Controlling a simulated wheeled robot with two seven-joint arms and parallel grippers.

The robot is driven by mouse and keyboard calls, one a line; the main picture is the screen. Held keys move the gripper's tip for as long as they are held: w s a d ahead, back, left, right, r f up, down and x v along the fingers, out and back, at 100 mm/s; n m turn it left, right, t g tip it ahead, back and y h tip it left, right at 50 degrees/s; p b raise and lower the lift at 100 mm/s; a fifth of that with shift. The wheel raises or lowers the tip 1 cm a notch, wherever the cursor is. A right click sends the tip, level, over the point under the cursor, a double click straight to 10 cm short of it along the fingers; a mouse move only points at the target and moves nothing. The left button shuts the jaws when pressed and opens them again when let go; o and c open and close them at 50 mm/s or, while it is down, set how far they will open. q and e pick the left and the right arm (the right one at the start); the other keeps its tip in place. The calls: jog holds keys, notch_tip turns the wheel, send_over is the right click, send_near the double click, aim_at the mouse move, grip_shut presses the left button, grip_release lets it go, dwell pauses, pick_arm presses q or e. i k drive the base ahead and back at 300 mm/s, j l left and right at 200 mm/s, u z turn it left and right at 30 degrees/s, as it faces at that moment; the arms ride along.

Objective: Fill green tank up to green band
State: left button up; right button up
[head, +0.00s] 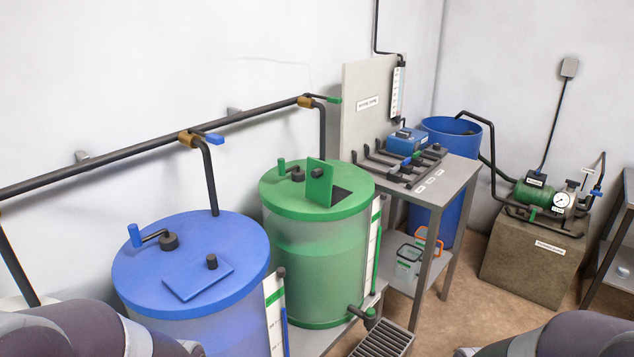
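The green tank (300,270) stands mid-view, with a translucent body and a solid green lid. A hatch flap (320,183) stands upright on the lid beside a dark opening (345,197). A green-handled crank (282,168) is also on the lid. A white gauge strip (375,232) with a green tube runs down the tank's right side; the liquid level and the green band cannot be made out surely. A green valve lever (334,99) sits on the wall pipe above, by a downpipe (322,130) behind the tank. Neither gripper shows; only my arm links show at the bottom corners.
A blue tank (225,315) with its hatch closed stands front left, under a blue valve lever (214,139). A metal bench (455,180) holds a blue device and dark pipework. A blue barrel (470,135) and a green pump (533,195) stand behind right. A floor grate (385,340) lies in front.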

aim_at(332, 99)
jog(key=i+l, duration=0.45)
jog(key=i+l+u, duration=0.15)
jog(key=i+l, duration=0.7)
jog(key=l, duration=0.15)
jog(key=i+l+u, duration=0.1)
jog(key=i+l, duration=0.3)
jog(key=i+l+u, duration=0.1)
jog(key=i+l, duration=0.3)
jog(key=l, duration=0.25)
